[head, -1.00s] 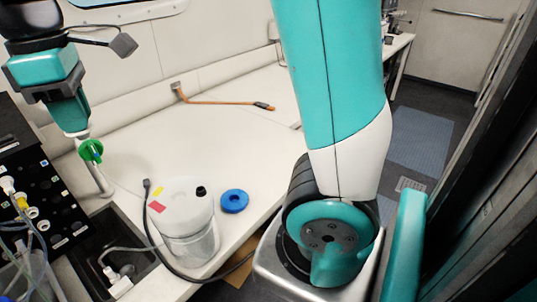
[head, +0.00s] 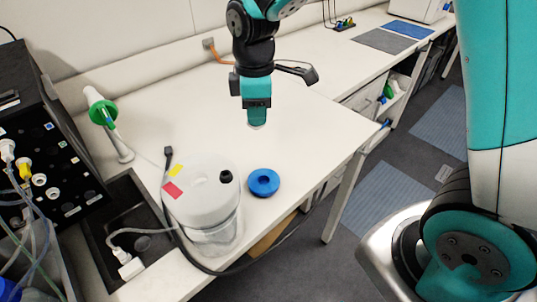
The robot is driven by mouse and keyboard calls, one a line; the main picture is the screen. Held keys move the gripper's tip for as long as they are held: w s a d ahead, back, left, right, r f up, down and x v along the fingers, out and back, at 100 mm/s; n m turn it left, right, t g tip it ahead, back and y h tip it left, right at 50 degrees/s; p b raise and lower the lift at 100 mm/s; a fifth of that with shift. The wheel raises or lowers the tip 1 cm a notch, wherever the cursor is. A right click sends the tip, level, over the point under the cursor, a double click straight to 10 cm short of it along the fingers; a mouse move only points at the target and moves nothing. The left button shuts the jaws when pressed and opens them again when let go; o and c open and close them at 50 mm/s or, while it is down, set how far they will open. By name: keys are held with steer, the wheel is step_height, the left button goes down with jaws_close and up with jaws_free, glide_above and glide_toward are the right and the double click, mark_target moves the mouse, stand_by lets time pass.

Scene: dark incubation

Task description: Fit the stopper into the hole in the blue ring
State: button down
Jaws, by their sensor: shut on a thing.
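The blue ring (head: 263,183) lies flat on the white table, just right of the clear jar, with its dark centre hole facing up. My gripper (head: 257,108) points down above the table, behind the ring and higher than it. It is shut, and a small pale tip, which I take as the stopper (head: 257,126), shows just below its jaws. The rest of the stopper is hidden by the jaws. The stopper is clear of the ring.
A clear jar (head: 203,205) with a black plug (head: 226,176) stands left of the ring. A green-collared white piece (head: 102,112) stands farther left, beside a black box (head: 40,130). A dark cable curves around the jar. The table (head: 320,130) right of my gripper is clear.

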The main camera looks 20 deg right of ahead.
steer(key=shift+n, duration=0.9)
steer(key=f+b, duration=0.2)
steer(key=f, duration=0.3)
steer(key=s+f+b, duration=0.1)
steer(key=f+b, duration=0.1)
steer(key=f, duration=0.3)
steer(key=f+b, duration=0.1)
steer(key=f, duration=0.4)
steer(key=shift+s+d+b, duration=0.25)
steer(key=shift+b, duration=0.15)
steer(key=shift+r, duration=0.1)
steer(key=shift+s+d+p, duration=0.1)
steer(key=shift+p, duration=0.2)
steer(key=shift+f+b, duration=0.9)
steer(key=shift+f, duration=0.5)
steer(key=c, duration=1)
jaws_free()
step_height(320, 180, up, 17)
steer(key=shift+r, duration=0.2)
